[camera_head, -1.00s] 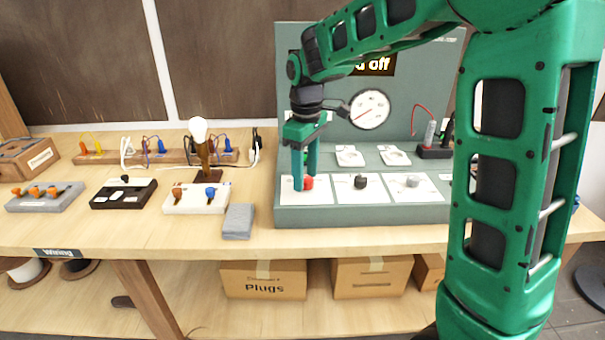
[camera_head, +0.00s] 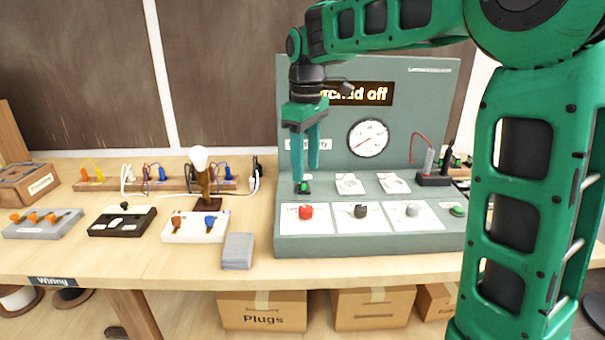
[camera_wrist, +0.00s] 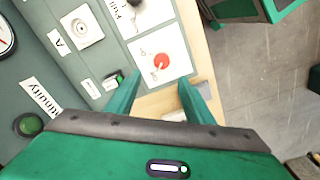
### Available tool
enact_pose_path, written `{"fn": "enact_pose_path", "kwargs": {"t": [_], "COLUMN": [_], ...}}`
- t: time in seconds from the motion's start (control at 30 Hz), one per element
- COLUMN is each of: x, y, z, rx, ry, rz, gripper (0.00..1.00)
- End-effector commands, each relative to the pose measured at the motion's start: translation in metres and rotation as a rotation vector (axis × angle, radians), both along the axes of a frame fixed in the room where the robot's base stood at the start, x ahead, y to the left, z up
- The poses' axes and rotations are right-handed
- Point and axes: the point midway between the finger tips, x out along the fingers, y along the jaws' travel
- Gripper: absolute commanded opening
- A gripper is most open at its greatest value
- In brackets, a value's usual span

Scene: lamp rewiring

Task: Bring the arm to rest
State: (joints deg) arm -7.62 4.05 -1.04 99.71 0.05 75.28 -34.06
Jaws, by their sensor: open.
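My gripper (camera_head: 305,168) is open and empty in the head view. It points down over the left part of the grey-green test panel (camera_head: 370,244), above the row of knobs. In the wrist view my two green fingers (camera_wrist: 155,98) stand apart with nothing between them. Beyond them a red knob (camera_wrist: 161,61) sits on a white plate; it also shows in the head view (camera_head: 306,212), below the fingers. A small green-topped black switch (camera_head: 304,187) lies right by the fingertips in the head view; I cannot tell whether they touch.
A round gauge (camera_head: 368,138) is on the panel's upright back. A lamp with a bulb (camera_head: 200,160) stands left of the panel, near a grey block (camera_head: 238,250) and a white switch board (camera_head: 195,228). A red-lead probe stand (camera_head: 433,179) is at right. Open air surrounds my gripper's left side.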

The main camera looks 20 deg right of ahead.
Motion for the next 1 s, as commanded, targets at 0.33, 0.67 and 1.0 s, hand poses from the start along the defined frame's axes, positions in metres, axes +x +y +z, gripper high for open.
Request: {"fn": "enact_pose_path", "kwargs": {"t": [0.33, 0.67, 1.0], "x": [0.000, -0.047, -0.214], "y": [0.000, -0.052, -0.153], "z": [0.000, -0.010, -0.073], "rx": [0.000, -0.007, -0.005], "ry": [0.000, -0.002, 0.002], "rz": [0.000, -0.222, -0.882], "gripper": [0.48, 0.48, 0.48]}}
